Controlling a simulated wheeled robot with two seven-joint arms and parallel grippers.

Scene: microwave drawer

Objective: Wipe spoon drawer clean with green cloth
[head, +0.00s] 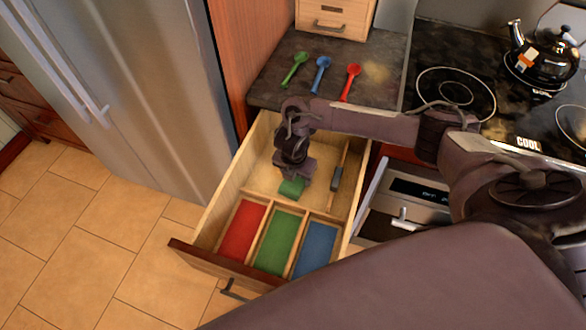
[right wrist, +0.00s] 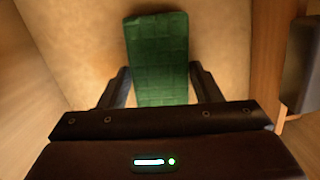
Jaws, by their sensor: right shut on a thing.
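A wooden drawer (head: 212,222) is pulled open under the dark counter. My right gripper (head: 294,180) reaches down into that back section and is shut on the green cloth (head: 291,188). In the right wrist view, the green cloth (right wrist: 158,58) sticks out between the two fingers (right wrist: 158,88) over the pale drawer bottom. Whether it touches the bottom is hard to tell. Green (head: 294,70), blue (head: 320,74) and red (head: 350,82) spoons lie on the counter. My left gripper is not in view.
A black kettle (head: 546,55) stands on the stove.

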